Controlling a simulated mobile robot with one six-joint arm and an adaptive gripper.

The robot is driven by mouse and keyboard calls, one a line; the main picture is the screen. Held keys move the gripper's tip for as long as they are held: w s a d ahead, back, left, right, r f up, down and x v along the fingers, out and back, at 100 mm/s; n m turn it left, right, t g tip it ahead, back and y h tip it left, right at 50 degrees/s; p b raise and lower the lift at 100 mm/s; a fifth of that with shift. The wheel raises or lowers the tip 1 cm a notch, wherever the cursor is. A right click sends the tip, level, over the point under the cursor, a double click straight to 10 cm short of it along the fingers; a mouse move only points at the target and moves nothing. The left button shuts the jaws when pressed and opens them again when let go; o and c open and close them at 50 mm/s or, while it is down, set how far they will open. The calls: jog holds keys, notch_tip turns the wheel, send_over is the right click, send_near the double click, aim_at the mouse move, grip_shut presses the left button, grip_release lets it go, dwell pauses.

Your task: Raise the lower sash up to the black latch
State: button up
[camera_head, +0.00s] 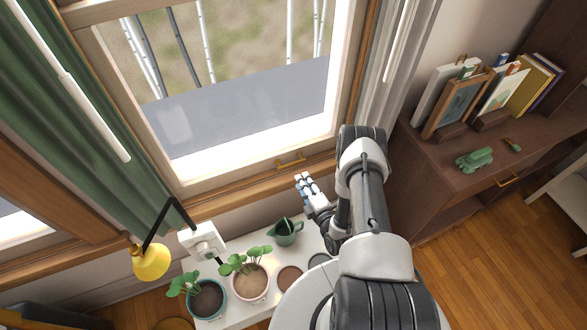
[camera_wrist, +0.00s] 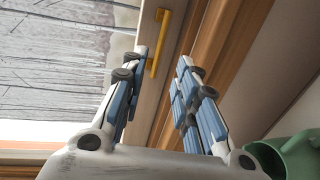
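The lower sash (camera_head: 235,172) of the window is a pale frame around glass, its bottom rail close to the wooden sill. A small yellow handle (camera_head: 291,161) is on the bottom rail. In the wrist view the handle (camera_wrist: 161,42) shows just beyond my fingertips, between them and nearer the left one. My gripper (camera_head: 303,181) is in front of and a little below the handle in the head view. Its fingers are apart and empty in the wrist view (camera_wrist: 160,75), with a visible gap to the handle. I cannot make out the black latch in either view.
Below the sill, a white shelf (camera_head: 240,314) bears potted plants (camera_head: 248,282) and a green watering can (camera_head: 286,232), close under my gripper. A yellow lamp (camera_head: 151,261) hangs at left. Curtains (camera_head: 85,110) flank the window. A brown cabinet (camera_head: 450,190) with frames stands at right.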

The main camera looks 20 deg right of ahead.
aim_at(292, 164)
jog(key=w+b, duration=0.1)
jog(key=w, duration=0.2)
jog(key=w+f+b, duration=0.1)
jog(key=w, duration=0.2)
jog(key=w+f+b, duration=0.1)
jog(key=w, duration=0.3)
grip_shut()
dwell(0.5)
